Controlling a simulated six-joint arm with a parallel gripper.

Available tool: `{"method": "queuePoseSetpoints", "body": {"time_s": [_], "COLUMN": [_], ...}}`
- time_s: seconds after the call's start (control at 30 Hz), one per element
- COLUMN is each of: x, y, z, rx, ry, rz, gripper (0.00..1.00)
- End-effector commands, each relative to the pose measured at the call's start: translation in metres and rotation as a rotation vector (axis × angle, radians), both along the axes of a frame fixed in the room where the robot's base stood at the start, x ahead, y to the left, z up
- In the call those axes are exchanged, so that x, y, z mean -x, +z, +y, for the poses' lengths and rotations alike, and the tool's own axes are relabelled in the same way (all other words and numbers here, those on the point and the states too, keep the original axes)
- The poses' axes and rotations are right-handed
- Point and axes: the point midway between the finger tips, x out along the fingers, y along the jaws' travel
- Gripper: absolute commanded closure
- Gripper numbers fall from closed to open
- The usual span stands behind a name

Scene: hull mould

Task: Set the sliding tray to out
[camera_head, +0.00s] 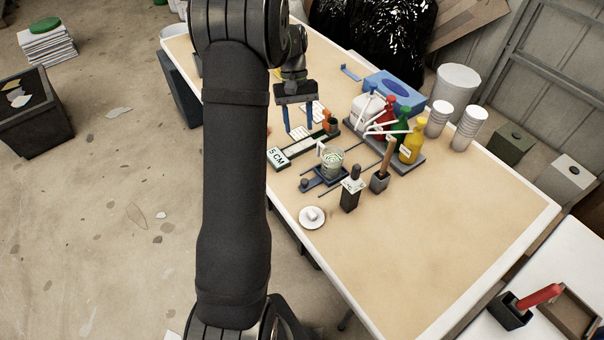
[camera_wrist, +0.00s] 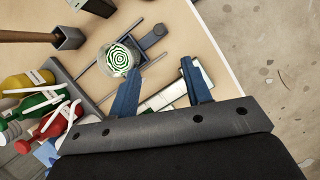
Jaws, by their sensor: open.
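The sliding tray (camera_head: 334,174) is a small dark blue platform with a round grey knob (camera_head: 305,183) on an arm at its front-left side. It sits across two thin dark rails (camera_head: 368,157). A clear jar (camera_head: 331,160) with a green and white ringed pattern stands on it. In the wrist view the tray arm (camera_wrist: 148,42), knob (camera_wrist: 160,30) and jar (camera_wrist: 118,55) lie just beyond my fingertips. My gripper (camera_head: 302,130) is open and empty, above and behind the tray in the head view; its two blue fingers also show in the wrist view (camera_wrist: 158,70).
A "5 CM" block (camera_head: 278,158) and a pale strip lie left of the tray. Red, green and yellow bottles (camera_head: 411,147) stand on a grey base behind it. A dark holder (camera_head: 350,195), a grey cup (camera_head: 379,182) with a wooden handle, and a white dish (camera_head: 312,217) are near. The table's right side is clear.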

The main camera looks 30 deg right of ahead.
Motion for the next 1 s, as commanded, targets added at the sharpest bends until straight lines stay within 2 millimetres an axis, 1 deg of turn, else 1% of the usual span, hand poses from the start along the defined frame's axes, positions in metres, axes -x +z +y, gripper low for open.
{"method": "queuePoseSetpoints", "body": {"time_s": [0.17,0.5,0.7,0.83,1.0], "x": [0.01,0.036,0.05,0.056,0.06], "y": [-0.023,-0.092,-0.129,-0.145,-0.156], "z": [0.004,0.015,0.021,0.023,0.025], "rx": [-0.003,-0.004,-0.002,-0.002,0.0], "ry": [-0.001,-0.004,-0.004,-0.004,-0.004], "rz": [0.003,0.003,0.001,0.0,-0.001], "gripper": [0.55,0.55,0.55,0.55,0.55]}}
